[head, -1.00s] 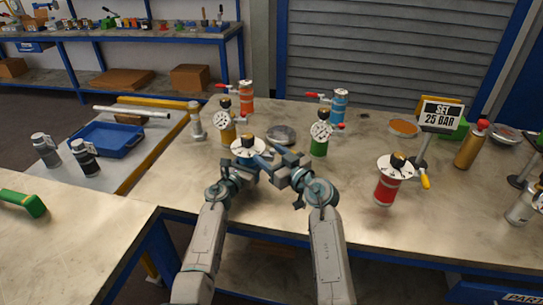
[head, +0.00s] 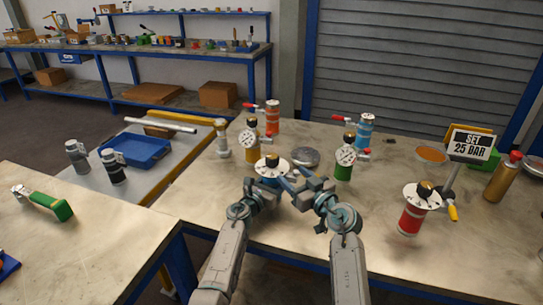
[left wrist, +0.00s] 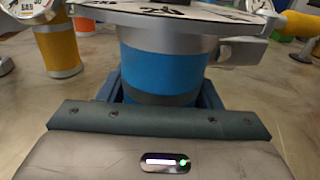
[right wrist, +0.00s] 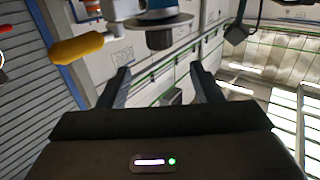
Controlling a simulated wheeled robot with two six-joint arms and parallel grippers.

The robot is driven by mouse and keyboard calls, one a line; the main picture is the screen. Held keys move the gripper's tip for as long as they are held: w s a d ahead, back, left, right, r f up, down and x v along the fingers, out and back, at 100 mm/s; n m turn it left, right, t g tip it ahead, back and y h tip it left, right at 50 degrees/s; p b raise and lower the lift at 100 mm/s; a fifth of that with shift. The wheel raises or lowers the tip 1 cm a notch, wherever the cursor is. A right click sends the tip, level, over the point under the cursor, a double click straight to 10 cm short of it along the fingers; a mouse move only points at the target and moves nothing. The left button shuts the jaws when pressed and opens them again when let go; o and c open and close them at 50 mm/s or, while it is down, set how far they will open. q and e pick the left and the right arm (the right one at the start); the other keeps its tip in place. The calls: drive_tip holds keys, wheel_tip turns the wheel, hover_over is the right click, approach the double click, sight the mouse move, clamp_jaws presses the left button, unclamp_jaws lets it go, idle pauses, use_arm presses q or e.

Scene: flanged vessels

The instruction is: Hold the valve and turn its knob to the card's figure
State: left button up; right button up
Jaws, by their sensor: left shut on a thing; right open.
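The blue valve (head: 270,168) has a white dial face and a dark knob (head: 272,160) on top. My left gripper (left wrist: 165,92) is shut around its blue and grey body, and the dial's underside and edge show above. My right gripper (head: 286,180) is open, close to the right of the valve. In the right wrist view its fingers (right wrist: 160,85) are apart and empty, and the valve's dark knob (right wrist: 160,40) and yellow handle (right wrist: 75,48) appear beyond them. The card (head: 472,146) reads "SET 25 BAR". The pointer's figure is too small to read.
A red valve (head: 411,218) with a yellow handle stands to the right. Yellow (head: 250,146) and green (head: 344,168) gauge vessels stand behind the blue valve, with a round metal lid (head: 305,158) between them. The front right of the bench is clear.

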use_arm(q)
drive_tip(key=o, duration=1.6)
